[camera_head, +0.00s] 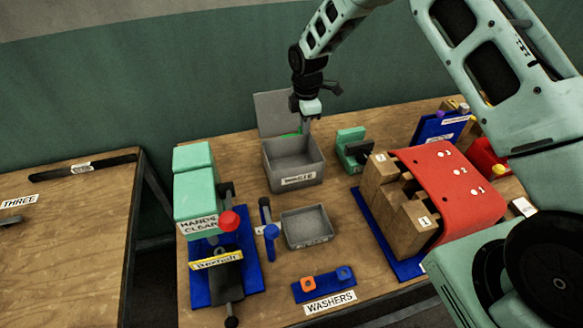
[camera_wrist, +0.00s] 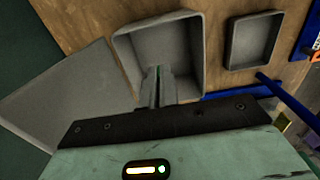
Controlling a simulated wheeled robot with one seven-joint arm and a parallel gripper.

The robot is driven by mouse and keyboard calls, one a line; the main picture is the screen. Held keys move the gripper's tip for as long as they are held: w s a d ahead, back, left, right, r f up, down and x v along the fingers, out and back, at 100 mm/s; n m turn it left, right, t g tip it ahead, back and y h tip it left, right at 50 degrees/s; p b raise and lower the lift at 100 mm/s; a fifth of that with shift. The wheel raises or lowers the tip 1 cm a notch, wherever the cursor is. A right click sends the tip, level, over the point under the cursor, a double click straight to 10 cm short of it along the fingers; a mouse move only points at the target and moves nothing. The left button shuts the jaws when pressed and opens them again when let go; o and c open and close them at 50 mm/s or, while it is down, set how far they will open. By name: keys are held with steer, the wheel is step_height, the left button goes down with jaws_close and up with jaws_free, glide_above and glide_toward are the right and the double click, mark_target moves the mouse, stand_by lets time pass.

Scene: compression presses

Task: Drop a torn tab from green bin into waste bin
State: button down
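The waste bin (camera_head: 297,184) is a grey open box with a partly readable label on its front. Its grey lid (camera_head: 275,112) stands open at the back. My gripper (camera_head: 304,128) points down over the back part of the bin's opening. In the wrist view, its fingers (camera_wrist: 158,82) are close together over the bin (camera_wrist: 128,60). I cannot make out a green bin for certain.
A smaller grey tray (camera_head: 308,228) stands in front of the bin. A mint-green press (camera_head: 200,190) with a red knob stands left, and a green block device (camera_head: 351,148) right. A red curved panel (camera_head: 448,185) on wooden blocks is farther right.

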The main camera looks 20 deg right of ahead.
steer(key=shift+f, duration=0.45)
steer(key=c, duration=1.6)
jaws_free()
step_height(320, 180, up, 18)
steer(key=b, duration=0.6)
steer(key=shift+f, duration=0.25)
